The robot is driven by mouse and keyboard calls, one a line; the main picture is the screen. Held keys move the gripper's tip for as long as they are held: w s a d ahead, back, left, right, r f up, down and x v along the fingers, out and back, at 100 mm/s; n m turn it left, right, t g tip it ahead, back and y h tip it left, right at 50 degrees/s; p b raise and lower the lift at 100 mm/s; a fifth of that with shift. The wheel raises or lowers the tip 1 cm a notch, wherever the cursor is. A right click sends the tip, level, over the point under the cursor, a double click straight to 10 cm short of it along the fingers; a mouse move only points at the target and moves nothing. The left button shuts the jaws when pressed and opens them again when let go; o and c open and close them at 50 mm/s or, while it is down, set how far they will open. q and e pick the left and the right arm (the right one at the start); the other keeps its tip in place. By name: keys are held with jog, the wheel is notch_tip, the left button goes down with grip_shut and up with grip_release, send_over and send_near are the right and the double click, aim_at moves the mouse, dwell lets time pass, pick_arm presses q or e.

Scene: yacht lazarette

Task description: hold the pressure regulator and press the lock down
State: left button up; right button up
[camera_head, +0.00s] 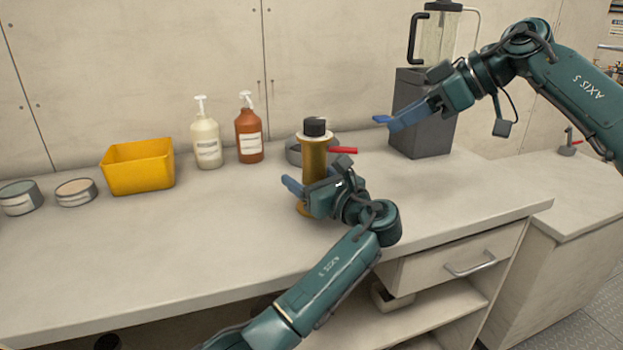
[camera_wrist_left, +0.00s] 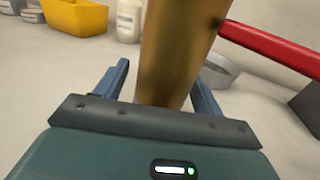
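The pressure regulator (camera_head: 315,150) stands upright on the bench as a brass cylinder with a black knob (camera_head: 315,127) on top. A red lever (camera_head: 343,150) sticks out to its right; it also shows in the left wrist view (camera_wrist_left: 272,48). I cannot tell if this is the lock. My left gripper (camera_head: 304,190) is around the lower brass body, with its blue fingers on either side. In the left wrist view a gap shows between the left finger and the brass body (camera_wrist_left: 175,50). My right gripper (camera_head: 383,120) is raised in the air, right of the regulator and above it, apparently empty.
A grey round container (camera_head: 293,153) sits close behind the regulator. A yellow bin (camera_head: 138,167), two pump bottles (camera_head: 206,143) (camera_head: 249,137) and two tins (camera_head: 20,198) (camera_head: 76,192) stand to the left. A dark grey blender-like machine (camera_head: 425,100) stands at the right. The front left bench is clear.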

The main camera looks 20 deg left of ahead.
pick_arm(q)
jog(key=c, duration=1.4)
